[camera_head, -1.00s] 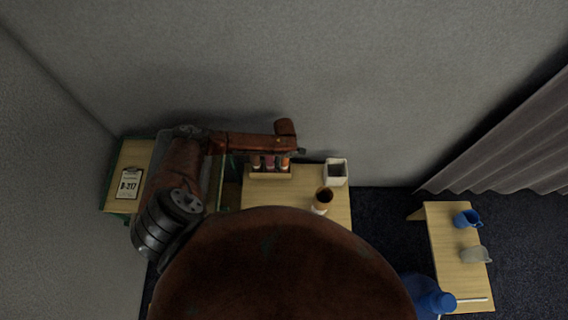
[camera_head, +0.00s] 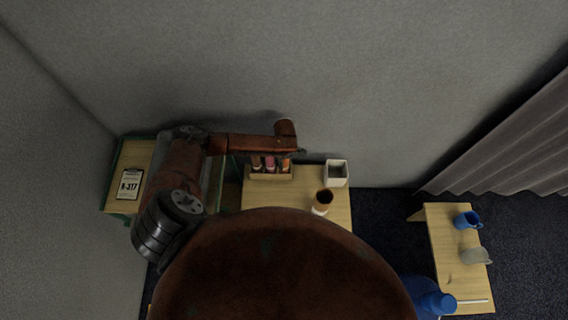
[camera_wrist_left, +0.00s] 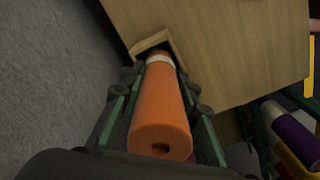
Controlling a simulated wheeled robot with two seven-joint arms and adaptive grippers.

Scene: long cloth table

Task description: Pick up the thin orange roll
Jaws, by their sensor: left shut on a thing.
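The thin orange roll (camera_wrist_left: 162,115) fills the middle of the left wrist view, its round end with a small hole facing the camera. A pale band circles its far end, beside a wooden corner (camera_wrist_left: 150,42). I cannot tell whether that end still sits in the wood. My left gripper (camera_wrist_left: 160,88) is shut on the roll, with a finger on each side. In the head view my left arm reaches over a wooden holder (camera_head: 270,177) with several coloured rolls. Its fingers are mostly hidden there. My right gripper is not in view.
A purple roll (camera_wrist_left: 294,137) lies to the right in the wrist view. In the head view, a white square container (camera_head: 336,174) and a brown-and-white cup (camera_head: 322,202) stand right of the holder. A grey wall is close behind. A side table holds a blue mug (camera_head: 466,220).

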